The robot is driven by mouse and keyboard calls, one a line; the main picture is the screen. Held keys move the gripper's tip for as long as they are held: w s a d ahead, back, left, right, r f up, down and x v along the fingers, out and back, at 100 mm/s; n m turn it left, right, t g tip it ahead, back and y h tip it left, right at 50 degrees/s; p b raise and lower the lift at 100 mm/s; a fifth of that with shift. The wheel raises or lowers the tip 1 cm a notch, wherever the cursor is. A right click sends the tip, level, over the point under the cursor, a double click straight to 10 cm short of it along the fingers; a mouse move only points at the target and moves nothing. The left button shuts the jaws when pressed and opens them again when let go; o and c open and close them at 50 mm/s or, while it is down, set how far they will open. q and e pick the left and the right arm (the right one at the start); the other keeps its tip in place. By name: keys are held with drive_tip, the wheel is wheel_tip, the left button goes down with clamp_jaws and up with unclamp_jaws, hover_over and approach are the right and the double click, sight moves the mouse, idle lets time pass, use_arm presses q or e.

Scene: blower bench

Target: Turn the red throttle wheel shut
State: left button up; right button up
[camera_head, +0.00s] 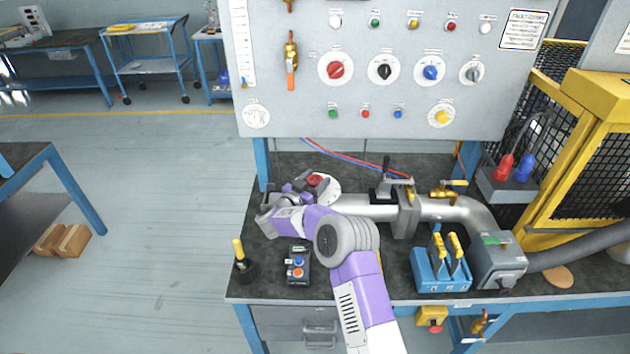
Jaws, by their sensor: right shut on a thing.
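The red throttle wheel (315,180) shows as a small red patch by a pale round plate at the left end of the silver pipe, on the dark bench top. My right arm reaches in from the bottom and bends to the left. Its purple and grey gripper (299,187) is shut on the red wheel. The wrist and fingers cover most of the wheel, so its angle and the exact finger contact are hidden. My left gripper is not in view.
The silver pipe (345,206) runs right past a valve with a black lever (387,168). A control box (298,265), a tool in a black cup (243,265) and a blue lever block (428,272) stand near the front. The upright panel (300,120) rises behind.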

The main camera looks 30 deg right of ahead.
drive_tip(key=o, duration=1.1)
drive_tip(key=shift+c, duration=0.2)
drive_tip(key=p+v, duration=0.1)
drive_tip(key=v, duration=0.6)
drive_tip(key=shift+s+a, duration=0.15)
drive_tip(key=shift+a, duration=0.05)
